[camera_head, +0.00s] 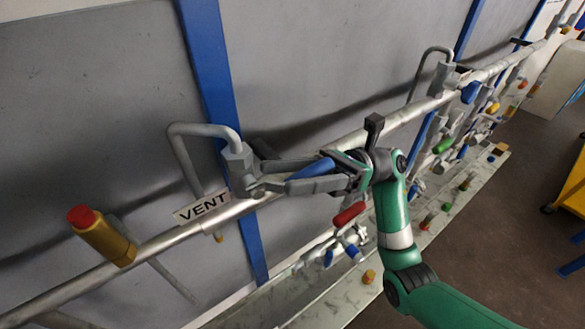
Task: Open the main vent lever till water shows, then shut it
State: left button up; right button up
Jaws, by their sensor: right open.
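The vent valve (238,160) is a grey body on the silvery header pipe, beside a white VENT label (203,207). A bent grey tube (182,130) runs from it to the left and down; I cannot make out any water at its lower end. The blue lever (313,168) points right from the valve, roughly along the header. My right gripper (268,175) is open, its fingers reaching left on both sides of the lever, the tips close to the valve. The fingers hide part of the lever, and I cannot tell whether they touch it. My left gripper is not in view.
A brass fitting with a red cap (103,235) stands on the header at the left. A red handle (348,215) hangs below my right gripper. Several valves with coloured handles line the pipe at the right, above a pale trough (318,310).

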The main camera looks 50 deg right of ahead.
grip_shut()
jog(key=shift+r, duration=0.1)
dwell(1.2)
